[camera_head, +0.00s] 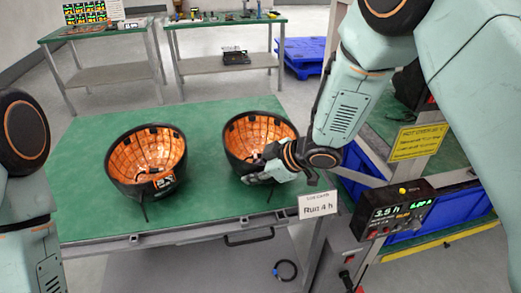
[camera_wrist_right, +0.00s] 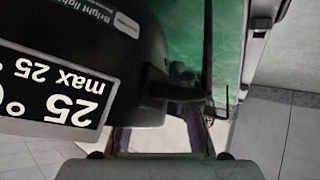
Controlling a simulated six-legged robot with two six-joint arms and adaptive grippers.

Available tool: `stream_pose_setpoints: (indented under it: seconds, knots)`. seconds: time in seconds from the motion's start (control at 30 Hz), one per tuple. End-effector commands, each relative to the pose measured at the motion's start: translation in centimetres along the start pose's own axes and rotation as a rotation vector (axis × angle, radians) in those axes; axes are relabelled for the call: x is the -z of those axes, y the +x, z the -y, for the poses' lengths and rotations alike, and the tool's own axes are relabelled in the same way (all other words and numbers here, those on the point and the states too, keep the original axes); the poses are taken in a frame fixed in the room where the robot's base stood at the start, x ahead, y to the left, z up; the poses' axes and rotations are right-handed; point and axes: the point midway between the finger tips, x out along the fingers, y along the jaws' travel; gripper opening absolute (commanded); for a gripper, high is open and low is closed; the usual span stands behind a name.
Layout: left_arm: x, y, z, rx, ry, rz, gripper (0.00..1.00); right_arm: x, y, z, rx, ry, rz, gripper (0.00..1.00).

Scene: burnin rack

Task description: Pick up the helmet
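Two black helmets with orange inner shells lie upside down like bowls on a green table. The left helmet (camera_head: 128,158) stands clear of my arms. My right gripper (camera_head: 262,172) is at the front right side of the right helmet (camera_head: 245,135) and overlaps its rim. In the right wrist view the black helmet shell (camera_wrist_right: 125,60), with a "25°C max 25" label, fills the upper left, close to the gripper (camera_wrist_right: 160,138). The fingers are partly hidden, so I cannot tell if they grip it. My left gripper is out of view; only arm links show.
A "Run 4 h" card (camera_head: 318,204) stands at the green table's (camera_head: 85,220) front right corner. A timer box (camera_head: 397,211) reading 3.5 h is right of it. Other tables (camera_head: 220,64) stand behind. The table's left front is clear.

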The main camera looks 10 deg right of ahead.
Motion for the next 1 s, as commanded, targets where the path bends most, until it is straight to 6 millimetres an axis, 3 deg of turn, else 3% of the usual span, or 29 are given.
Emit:
stream_pose_setpoints:
  seconds: [0.27, 0.83, 1.0]
  knots:
    - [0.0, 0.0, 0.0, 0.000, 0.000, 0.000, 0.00, 0.0, 0.0, 0.0, 0.000, 0.000, 0.000, 0.00]
    - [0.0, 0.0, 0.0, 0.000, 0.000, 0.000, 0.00, 0.2, -0.1, -0.2, -0.002, -0.003, -0.003, 0.00]
    - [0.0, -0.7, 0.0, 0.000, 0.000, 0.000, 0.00, 1.6, -1.4, -0.7, -0.003, -0.004, -0.004, 0.00]
